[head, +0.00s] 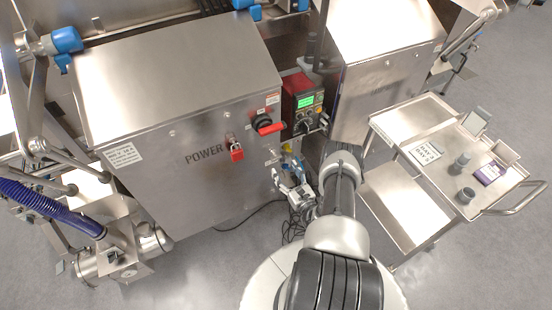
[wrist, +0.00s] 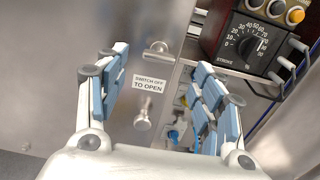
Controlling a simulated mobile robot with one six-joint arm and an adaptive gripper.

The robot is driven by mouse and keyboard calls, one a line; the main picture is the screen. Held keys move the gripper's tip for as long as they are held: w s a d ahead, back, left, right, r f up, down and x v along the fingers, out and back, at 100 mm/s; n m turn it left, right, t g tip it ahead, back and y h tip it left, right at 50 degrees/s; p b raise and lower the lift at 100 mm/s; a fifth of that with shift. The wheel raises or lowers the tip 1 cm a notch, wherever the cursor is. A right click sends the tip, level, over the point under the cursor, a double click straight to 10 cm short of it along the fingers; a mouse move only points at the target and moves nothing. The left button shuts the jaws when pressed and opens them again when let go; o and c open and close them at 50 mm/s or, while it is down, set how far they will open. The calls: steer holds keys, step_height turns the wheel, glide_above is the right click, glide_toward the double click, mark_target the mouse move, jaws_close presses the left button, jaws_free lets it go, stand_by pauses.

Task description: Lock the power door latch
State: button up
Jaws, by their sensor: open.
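The steel power cabinet (head: 180,110) carries the word POWER, a red rotary switch handle (head: 270,128) and a red padlock (head: 237,154). At its right edge, the wrist view shows a metal turn-handle latch (wrist: 158,48) lying roughly crosswise above a "SWITCH OFF TO OPEN" label (wrist: 149,84). A round metal knob (wrist: 143,116) sticks out below the label. My gripper (wrist: 158,65) is open and empty, its blue-padded fingers on either side of the latch and label in the picture. I see no contact. In the head view my gripper (head: 283,180) is small beside the cabinet's lower right edge.
A control box (head: 304,103) with a dial and green display stands right of the cabinet; its dial (wrist: 252,42) is close to my right finger. Cables (head: 293,229) hang below. A steel trolley (head: 405,125) with cups stands at right. Floor in front is clear.

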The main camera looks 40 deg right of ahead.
mark_target(277, 159)
steer(key=b+x, duration=0.1)
steer(key=x, duration=0.7)
steer(key=shift+w, duration=0.15)
steer(key=c, duration=1.1)
